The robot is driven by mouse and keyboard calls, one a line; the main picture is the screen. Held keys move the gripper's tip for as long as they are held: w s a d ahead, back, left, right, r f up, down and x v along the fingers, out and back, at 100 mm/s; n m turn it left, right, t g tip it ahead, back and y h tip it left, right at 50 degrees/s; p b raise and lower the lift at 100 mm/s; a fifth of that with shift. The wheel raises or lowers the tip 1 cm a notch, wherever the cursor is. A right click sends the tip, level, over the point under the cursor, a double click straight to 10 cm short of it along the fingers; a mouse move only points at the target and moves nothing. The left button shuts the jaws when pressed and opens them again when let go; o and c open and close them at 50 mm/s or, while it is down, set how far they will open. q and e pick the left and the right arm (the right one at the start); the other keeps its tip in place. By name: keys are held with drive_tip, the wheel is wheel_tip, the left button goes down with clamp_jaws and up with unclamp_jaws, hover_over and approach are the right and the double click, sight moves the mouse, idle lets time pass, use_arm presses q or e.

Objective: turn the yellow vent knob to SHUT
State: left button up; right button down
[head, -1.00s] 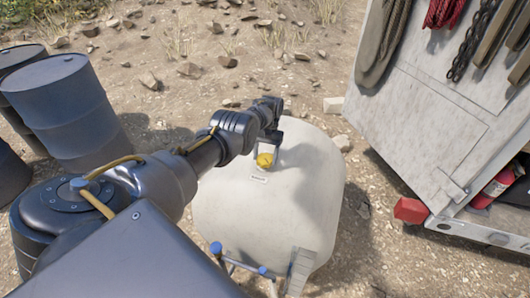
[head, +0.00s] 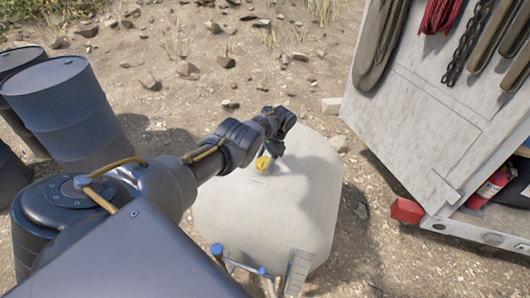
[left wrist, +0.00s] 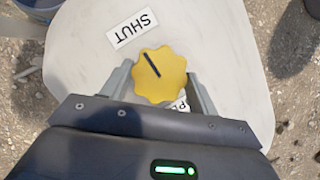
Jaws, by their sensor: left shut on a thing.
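The yellow vent knob (head: 263,163) sits on top of the pale mud tank (head: 300,205). It also shows in the left wrist view (left wrist: 160,76), where its lobed face carries a dark pointer line slanting to the upper left, toward the white SHUT label (left wrist: 132,29) but not squarely at it. A second label (left wrist: 181,104) is mostly hidden below the knob. My left gripper (left wrist: 162,84) is shut on the knob, one finger on each side; it also shows in the head view (head: 270,156). My right gripper is in neither view.
Dark drums (head: 66,105) stand at the left. A white panel (head: 425,110) with hanging ropes and chain is at the right, with a red block (head: 406,211) at its lower corner. A ladder and blue-capped rails (head: 240,262) are at the tank's near side.

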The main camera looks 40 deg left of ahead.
use_arm(q)
drive_tip(key=shift+m, duration=0.4)
drive_tip(key=o, duration=1)
drive_tip(key=shift+c, duration=0.2)
drive_tip(key=p+v, duration=0.2)
drive_tip(key=v, duration=0.8)
drive_tip(key=shift+d+r+p, duration=0.2)
drive_tip(key=shift+r+p, duration=0.1)
drive_tip(key=shift+r, duration=0.1)
